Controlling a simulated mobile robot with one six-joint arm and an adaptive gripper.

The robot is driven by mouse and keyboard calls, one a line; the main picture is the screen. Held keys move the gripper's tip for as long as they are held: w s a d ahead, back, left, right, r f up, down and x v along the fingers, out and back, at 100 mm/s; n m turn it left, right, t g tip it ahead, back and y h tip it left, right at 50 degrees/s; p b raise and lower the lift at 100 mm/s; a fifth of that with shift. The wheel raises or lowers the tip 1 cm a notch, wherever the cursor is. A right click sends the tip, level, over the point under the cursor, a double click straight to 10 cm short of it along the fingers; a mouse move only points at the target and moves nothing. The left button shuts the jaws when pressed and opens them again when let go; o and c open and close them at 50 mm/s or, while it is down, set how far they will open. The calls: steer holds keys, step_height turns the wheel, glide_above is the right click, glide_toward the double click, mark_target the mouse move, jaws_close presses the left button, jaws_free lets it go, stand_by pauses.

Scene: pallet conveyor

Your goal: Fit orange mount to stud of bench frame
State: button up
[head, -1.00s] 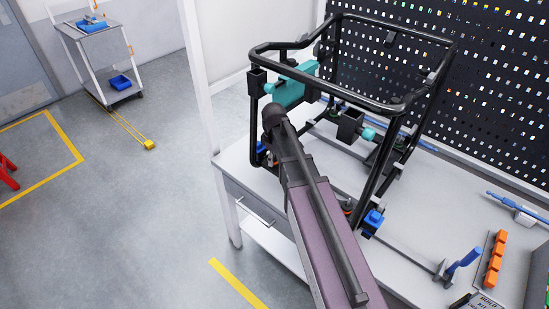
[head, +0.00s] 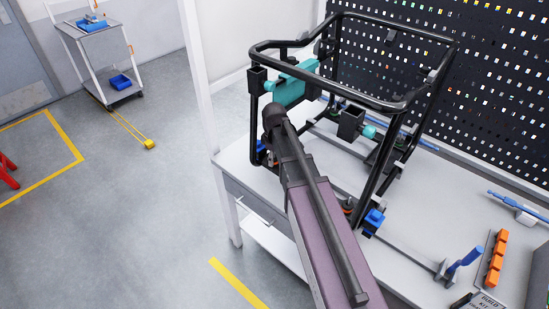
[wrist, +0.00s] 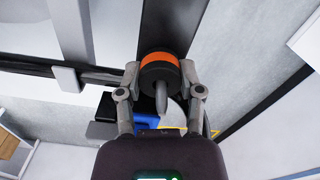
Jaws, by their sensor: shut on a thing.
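My gripper (wrist: 160,78) is shut on the orange mount (wrist: 159,58), a short black cylinder with an orange band, with one finger on each side of it. A grey pointed pin (wrist: 166,98) shows at the mount's near face; I cannot tell whether it belongs to the mount or the frame. The bench frame (head: 275,49), of black tube, stands on the workbench in the head view. My arm reaches in front of its left side. There my gripper and the mount are hidden behind my wrist. Which stud is the target, and whether the mount touches it, cannot be told.
Teal parts (head: 291,88) sit inside the frame, close to my wrist. A blue part (head: 374,221) is at its front foot. A strip of orange pieces (head: 496,257) and a blue-handled tool (head: 464,259) lie at right. A perforated panel (head: 500,110) closes the back.

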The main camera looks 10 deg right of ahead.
steer(key=o, duration=1.2)
steer(key=shift+s, duration=0.1)
steer(key=shift+s+d, duration=0.35)
steer(key=shift+s+a+m, duration=0.1)
steer(key=shift+s+m, duration=1.6)
steer(key=shift+s, duration=0.85)
steer(key=shift+s+a+m, duration=0.1)
steer(key=shift+s+m, duration=1.6)
steer(key=shift+s, duration=0.85)
steer(key=shift+s+m, duration=1.7)
steer(key=shift+s, duration=0.85)
